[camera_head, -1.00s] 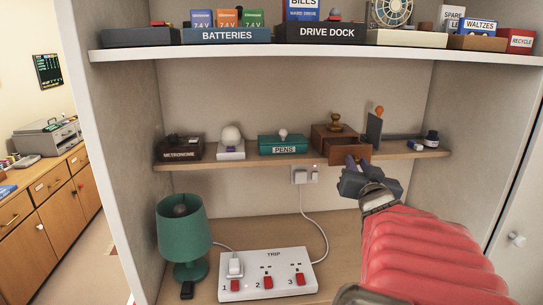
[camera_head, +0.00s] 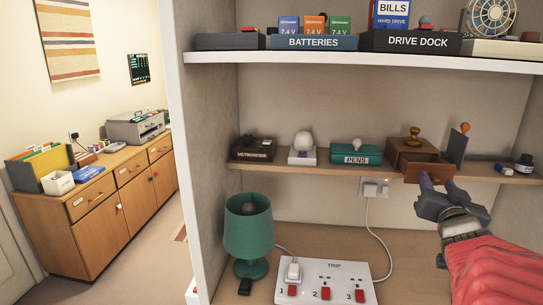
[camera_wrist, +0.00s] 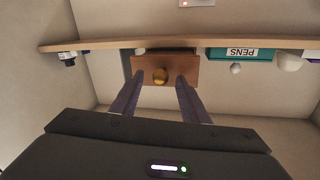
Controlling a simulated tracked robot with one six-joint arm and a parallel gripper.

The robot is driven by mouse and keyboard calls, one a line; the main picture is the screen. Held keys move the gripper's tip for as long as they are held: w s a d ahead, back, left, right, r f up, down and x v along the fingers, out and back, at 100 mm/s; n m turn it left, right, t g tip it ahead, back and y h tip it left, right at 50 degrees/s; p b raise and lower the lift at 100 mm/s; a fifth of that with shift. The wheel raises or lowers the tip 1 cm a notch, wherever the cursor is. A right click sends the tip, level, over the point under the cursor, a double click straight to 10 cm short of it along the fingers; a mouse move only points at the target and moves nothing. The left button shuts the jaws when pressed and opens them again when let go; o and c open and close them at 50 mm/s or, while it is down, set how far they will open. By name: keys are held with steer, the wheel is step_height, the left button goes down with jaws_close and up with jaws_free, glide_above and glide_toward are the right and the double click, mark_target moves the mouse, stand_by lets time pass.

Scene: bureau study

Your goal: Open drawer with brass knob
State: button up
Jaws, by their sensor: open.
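A small brown wooden box (camera_head: 408,153) stands on the middle shelf, with a stamp-like wooden handle on top. Its drawer (camera_head: 427,172) sticks out at the front, past the shelf edge. In the wrist view, which is upside down, the drawer front (camera_wrist: 142,70) faces me with a round brass knob (camera_wrist: 160,76) at its middle. My gripper (camera_head: 436,187) is just below and in front of the drawer. In the wrist view its two fingers are spread, one on either side of the knob and apart from it. The head view hides the knob behind my fingers.
A teal PENS box (camera_head: 356,155) stands left of the wooden box. An upright dark plate with an orange-topped item (camera_head: 459,142) is close on its right. The upper shelf (camera_head: 350,57) hangs above. A green lamp (camera_head: 248,230) and a white power strip (camera_head: 325,281) stand below.

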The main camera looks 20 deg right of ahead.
step_height(320, 180, up, 10)
stand_by(0.5)
steer(key=shift+f, duration=0.1)
